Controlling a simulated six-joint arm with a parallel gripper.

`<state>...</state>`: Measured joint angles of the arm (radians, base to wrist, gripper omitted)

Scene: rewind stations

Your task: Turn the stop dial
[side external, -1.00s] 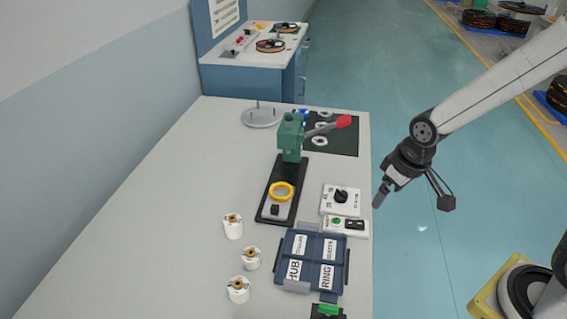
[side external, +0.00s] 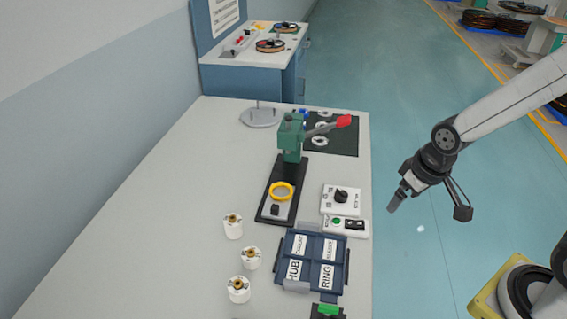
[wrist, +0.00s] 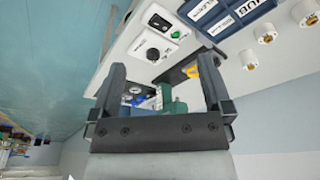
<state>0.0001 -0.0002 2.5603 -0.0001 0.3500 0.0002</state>
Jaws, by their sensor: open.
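The stop dial (side external: 341,195) is a black knob on a white square panel near the right edge of the table. The dial (wrist: 153,54) also shows in the wrist view, beyond and between my fingers. My gripper (side external: 391,208) is to the right of the panel, past the table edge, apart from the dial. In the wrist view my gripper (wrist: 162,85) has its two fingers spread wide with nothing held between them. The dial's exact pointer direction is too small to tell.
A switch box with a green button (side external: 337,221) sits just in front of the dial panel. A blue labelled tray (side external: 313,232) lies nearer. A green press (side external: 291,135) with a red-tipped lever stands behind. Several white spools are at left. Right of the table is open floor.

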